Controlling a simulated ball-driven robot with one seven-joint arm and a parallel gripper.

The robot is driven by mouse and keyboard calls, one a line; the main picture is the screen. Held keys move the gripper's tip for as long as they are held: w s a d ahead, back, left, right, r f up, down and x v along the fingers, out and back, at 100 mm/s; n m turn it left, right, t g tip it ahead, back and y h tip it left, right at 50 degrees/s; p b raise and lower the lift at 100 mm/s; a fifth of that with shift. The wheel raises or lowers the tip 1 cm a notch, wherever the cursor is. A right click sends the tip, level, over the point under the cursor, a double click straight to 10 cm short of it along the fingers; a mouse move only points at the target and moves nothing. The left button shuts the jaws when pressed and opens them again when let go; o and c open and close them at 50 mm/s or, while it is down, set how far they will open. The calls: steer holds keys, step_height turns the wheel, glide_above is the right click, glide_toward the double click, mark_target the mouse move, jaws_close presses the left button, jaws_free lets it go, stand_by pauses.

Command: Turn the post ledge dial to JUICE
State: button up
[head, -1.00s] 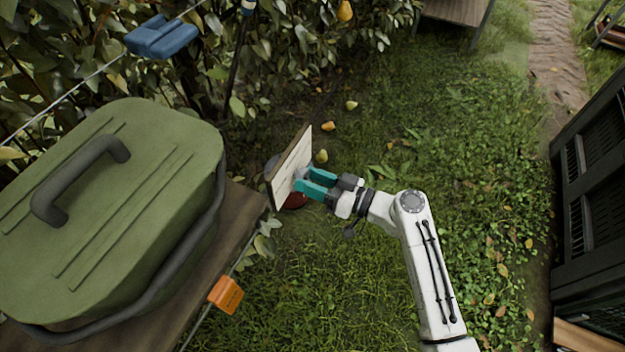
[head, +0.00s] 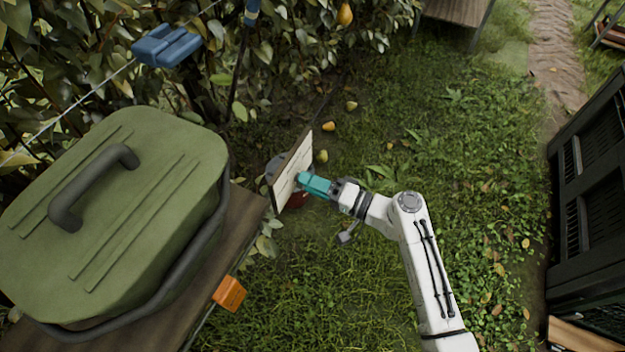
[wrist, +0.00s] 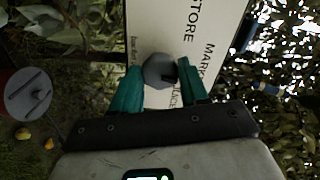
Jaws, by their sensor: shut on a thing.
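The dial board (head: 296,160) is a pale upright panel with a wooden edge, left of my gripper in the head view. In the wrist view the board (wrist: 215,25) carries the words STORE and MARK..., and a partly covered word ending in ICE near the right finger. The dial knob (wrist: 158,71) is grey and faceted, standing between my teal fingers. My gripper (head: 303,181) is shut on the knob, with a finger on each side in the wrist view (wrist: 158,84). Which word the dial points to cannot be told.
A green lidded box (head: 120,215) stands on a wooden shelf (head: 245,210) at left, with an orange clip (head: 229,294) at its edge. A red object (head: 298,201) is below the board. Pears (head: 322,156) lie on the grass. Dark crates (head: 590,200) stand right.

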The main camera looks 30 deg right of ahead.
steer(key=shift+r+m+p, duration=0.1)
steer(key=shift+m+p, duration=2.35)
steer(key=shift+m, duration=2.25)
steer(key=shift+d, duration=0.1)
steer(key=o, duration=1)
steer(key=shift+o, duration=0.2)
steer(key=v, duration=1)
steer(key=shift+s+d, duration=0.2)
steer(key=shift+s, duration=0.1)
